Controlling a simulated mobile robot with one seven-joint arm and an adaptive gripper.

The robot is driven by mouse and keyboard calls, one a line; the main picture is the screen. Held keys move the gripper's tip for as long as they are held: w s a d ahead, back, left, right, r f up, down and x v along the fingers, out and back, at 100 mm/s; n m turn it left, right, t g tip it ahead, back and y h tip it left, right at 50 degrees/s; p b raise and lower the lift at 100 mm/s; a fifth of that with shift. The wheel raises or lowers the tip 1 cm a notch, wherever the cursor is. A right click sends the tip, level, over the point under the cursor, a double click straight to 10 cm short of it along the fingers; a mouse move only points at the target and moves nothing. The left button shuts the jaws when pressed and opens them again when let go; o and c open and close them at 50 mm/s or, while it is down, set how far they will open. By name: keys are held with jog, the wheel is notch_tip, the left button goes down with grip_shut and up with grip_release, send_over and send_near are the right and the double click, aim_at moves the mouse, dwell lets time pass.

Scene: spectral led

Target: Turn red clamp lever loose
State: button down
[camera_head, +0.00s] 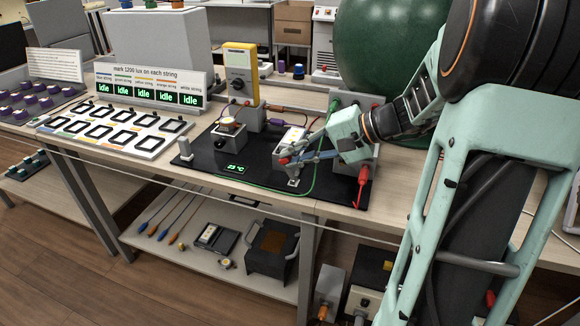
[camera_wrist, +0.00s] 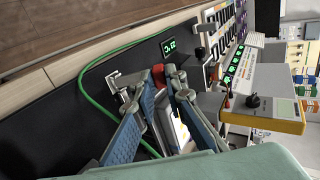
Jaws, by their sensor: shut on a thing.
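The red clamp lever (camera_head: 284,161) shows as a small red tip at the front of a metal clamp fixture on the black board (camera_head: 232,187). My gripper (camera_head: 292,156) reaches in from the right, low over the board, with its fingertips at the lever. In the wrist view my gripper (camera_wrist: 167,74) has its fingertips closed around the red lever (camera_wrist: 158,75), of which only a small part shows. The silver clamp bracket (camera_wrist: 122,83) stands beside the fingers. My fingers hide much of the fixture and the lever's base.
A green cable (camera_head: 313,178) loops close to my gripper. A yellow meter (camera_head: 240,72) stands behind left, and a red plug (camera_head: 364,176) is at right. A large green sphere (camera_head: 385,45) stands behind my arm.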

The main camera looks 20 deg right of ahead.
jog(key=shift+s+d+y+b, duration=0.2)
jog(key=shift+y+b, duration=0.1)
jog(key=shift+b, duration=0.2)
jog(key=c, duration=2)
grip_release()
jog(key=shift+o, duration=0.2)
jog(key=v, duration=1.2)
jog(key=shift+s+f, duration=0.1)
jog(key=shift+f, duration=0.05)
